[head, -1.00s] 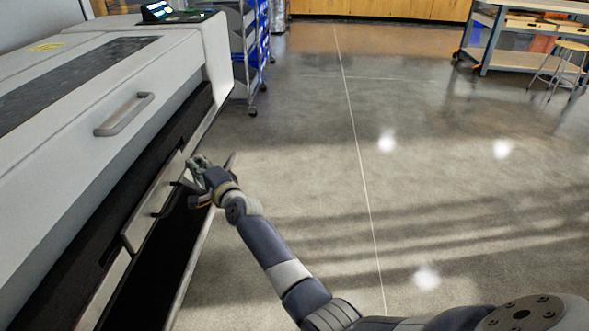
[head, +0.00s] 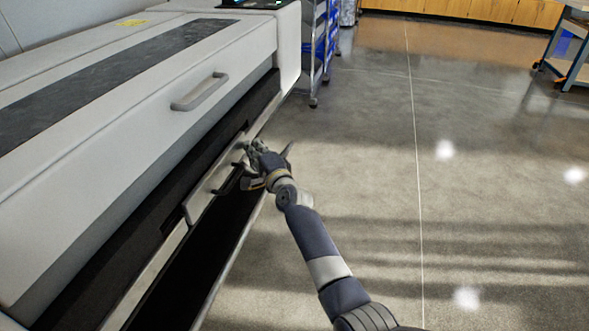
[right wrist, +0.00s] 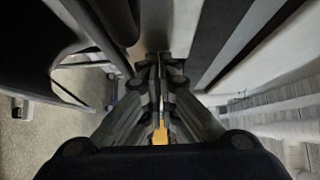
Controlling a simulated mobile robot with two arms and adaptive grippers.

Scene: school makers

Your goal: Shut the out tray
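The out tray (head: 226,245) is a long, dark, open bin along the lower front of a large white machine (head: 120,130). It stands out from the body, with a thin pale outer rim. A light panel with a small dark handle (head: 213,190) sits at the machine's side of the dark opening. My right gripper (head: 250,155) is at the far end of this panel, close to the handle; I cannot tell if they touch. In the right wrist view its fingers (right wrist: 158,68) are drawn together, with nothing clearly held between them. My left gripper is out of view.
A grey bar handle (head: 200,92) is on the machine's upper front cover. A wheeled metal rack with blue bins (head: 322,45) stands beyond the machine. A workbench (head: 572,55) is at the far right. The concrete floor right of the tray is clear.

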